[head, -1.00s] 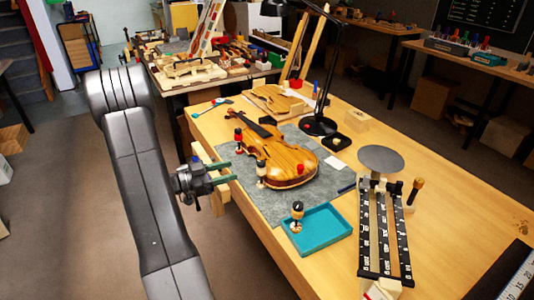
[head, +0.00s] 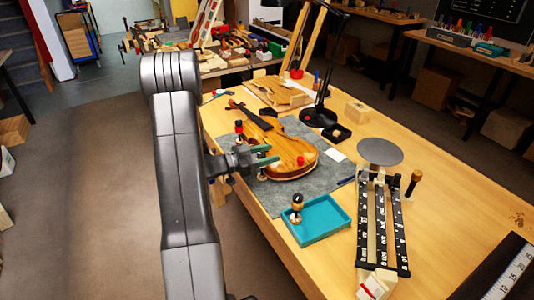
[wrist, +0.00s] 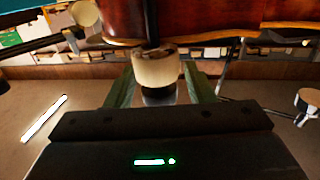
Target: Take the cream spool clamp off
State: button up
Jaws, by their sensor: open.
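The cream spool clamp (wrist: 157,68) shows in the wrist view at the edge of the brown violin (wrist: 190,22). My gripper (wrist: 160,88) is open, with its green fingers on either side of the clamp's lower part. I cannot tell whether they touch it. In the head view my gripper (head: 267,155) is at the violin's (head: 290,152) near edge, and it mostly hides the cream clamp. The violin lies on a grey mat (head: 325,184).
A red-and-black clamp (head: 239,127) and a red one (head: 301,160) are on the violin. A teal tray (head: 330,232) holds a black-and-cream clamp (head: 297,203). A black lamp (head: 318,116) stands behind. A ruled rack (head: 381,235) is at right.

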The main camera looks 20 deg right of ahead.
jog(key=shift+c, duration=0.4)
jog(key=c, duration=0.9)
jog(key=shift+c, duration=0.2)
